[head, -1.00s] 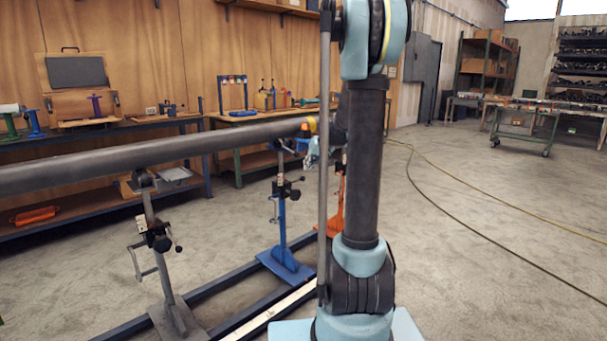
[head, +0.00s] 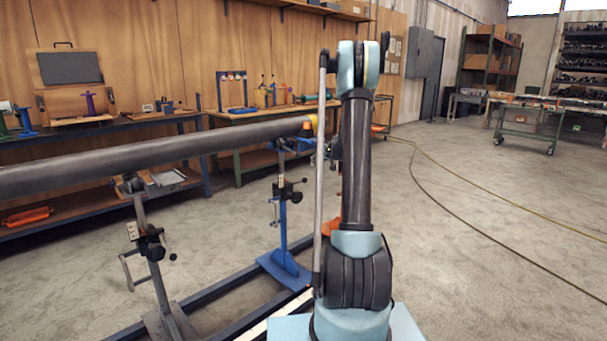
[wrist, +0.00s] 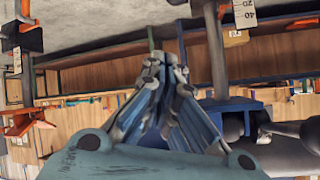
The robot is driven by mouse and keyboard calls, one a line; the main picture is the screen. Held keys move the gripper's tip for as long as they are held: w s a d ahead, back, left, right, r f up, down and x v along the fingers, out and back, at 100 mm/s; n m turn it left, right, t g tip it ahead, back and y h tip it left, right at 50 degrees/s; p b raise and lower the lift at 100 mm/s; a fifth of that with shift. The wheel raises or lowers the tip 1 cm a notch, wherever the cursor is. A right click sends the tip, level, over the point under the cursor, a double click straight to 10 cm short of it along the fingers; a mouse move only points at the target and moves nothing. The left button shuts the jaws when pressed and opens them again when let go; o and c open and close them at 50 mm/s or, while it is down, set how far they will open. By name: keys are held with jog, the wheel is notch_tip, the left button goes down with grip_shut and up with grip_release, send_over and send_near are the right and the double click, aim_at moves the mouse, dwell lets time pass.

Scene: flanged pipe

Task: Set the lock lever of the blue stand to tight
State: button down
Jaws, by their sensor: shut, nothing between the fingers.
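The blue stand (head: 284,225) stands upright under the far end of the long grey pipe (head: 150,150). Its dark clamp block carries a lock lever with a black knob (head: 304,181) that points to the right and slightly up in the head view. The lever's exact setting cannot be told. In the wrist view my gripper (wrist: 162,68) is shut and empty, its fingers together. A grey post and a blue part (wrist: 232,104) show just right of it, with dark rounded parts further right; they seem to belong to a stand. My gripper is hidden behind my arm in the head view.
A grey stand (head: 150,245) holds the pipe nearer me. An orange stand is mostly hidden behind my arm. Dark floor rails (head: 205,308) run under the stands. Workbenches (head: 240,118) line the wooden wall. The floor at right is open, with hoses (head: 470,235) across it.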

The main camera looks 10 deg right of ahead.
jog(key=shift+w, duration=0.15)
jog(key=w+a+f, duration=0.3)
jog(key=w+f, duration=0.1)
jog(key=f, duration=0.3)
jog(key=shift+a+f, duration=0.35)
dwell(0.5)
dwell(0.3)
